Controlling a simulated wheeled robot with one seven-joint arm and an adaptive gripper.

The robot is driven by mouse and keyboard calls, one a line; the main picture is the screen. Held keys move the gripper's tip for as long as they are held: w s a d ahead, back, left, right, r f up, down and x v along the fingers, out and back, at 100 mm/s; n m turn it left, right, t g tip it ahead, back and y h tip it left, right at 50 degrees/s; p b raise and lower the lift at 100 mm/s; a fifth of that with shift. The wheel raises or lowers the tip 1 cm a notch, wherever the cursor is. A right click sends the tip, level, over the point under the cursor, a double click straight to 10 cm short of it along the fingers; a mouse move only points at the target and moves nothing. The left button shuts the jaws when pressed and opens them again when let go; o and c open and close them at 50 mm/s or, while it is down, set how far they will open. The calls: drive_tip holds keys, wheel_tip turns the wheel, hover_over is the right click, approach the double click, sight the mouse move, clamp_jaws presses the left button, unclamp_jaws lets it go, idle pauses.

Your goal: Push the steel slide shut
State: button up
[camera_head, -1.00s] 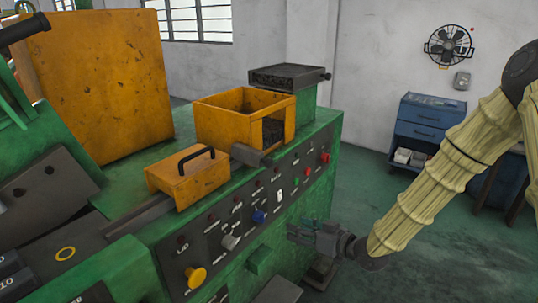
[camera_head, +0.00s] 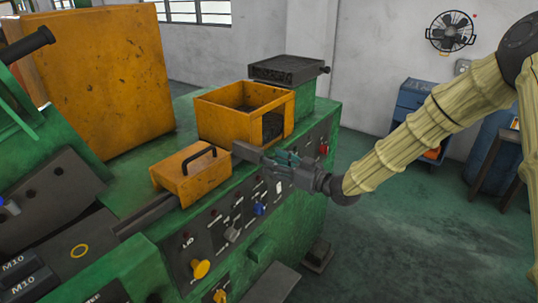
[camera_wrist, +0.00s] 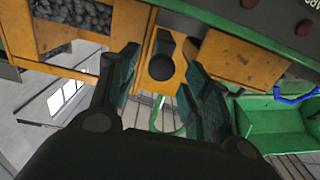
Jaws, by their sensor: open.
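A grey steel bar (camera_head: 247,152), which looks like the slide, sticks out at the lower front corner of the open orange bin (camera_head: 222,120). How far it is out is hard to tell. My gripper (camera_head: 270,158) is open beside the bar's right end, above the green machine's button panel. Contact between them cannot be made out. In the wrist view my two dark fingers (camera_wrist: 160,68) are spread apart with nothing held between them. Beyond them is an orange surface with a dark round part (camera_wrist: 161,66).
An orange cover with a black handle (camera_head: 190,175) sits left of the bin. A dark tray (camera_head: 288,69) stands behind it. The panel has protruding knobs, including a yellow one (camera_head: 200,268). Green floor (camera_head: 400,235) is open at right.

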sight(252, 153)
drive_tip(key=shift+p+x, duration=0.45)
drive_tip(key=shift+x, duration=1.05)
clamp_jaws()
